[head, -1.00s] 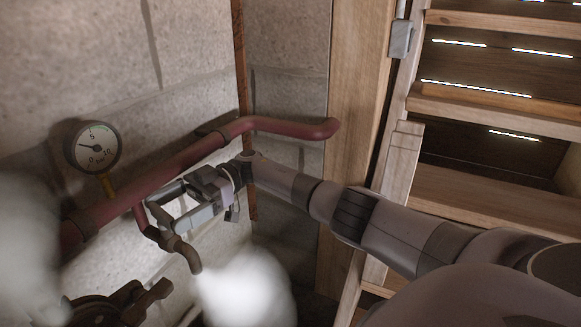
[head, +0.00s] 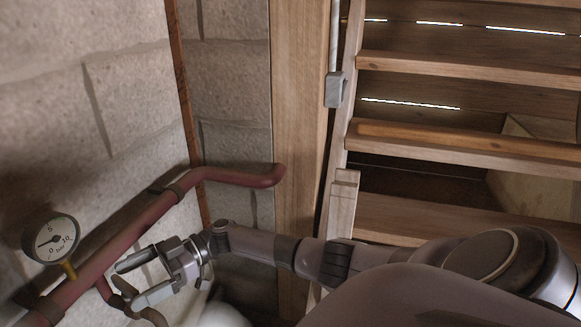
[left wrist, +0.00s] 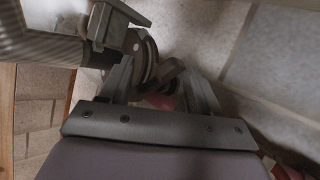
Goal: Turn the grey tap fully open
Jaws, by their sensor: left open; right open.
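A dark grey-brown tap (head: 118,300) hangs on a short branch below the red pipe, at the bottom left of the head view. Its curved spout (head: 155,316) points down. My right gripper (head: 127,284) is open in front of it, its two fingers across the branch and the tap body. The fingers hide part of the tap, so I cannot tell whether they touch it or how its handle stands. In the left wrist view my left gripper (left wrist: 165,75) is open, with a dark rounded metal part (left wrist: 150,55) by its fingers; I cannot tell what this is.
The red pipe (head: 140,225) runs along the stone wall, with a round pressure gauge (head: 50,238) at left. A ribbed metal surface (left wrist: 45,45) is close to my left gripper.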

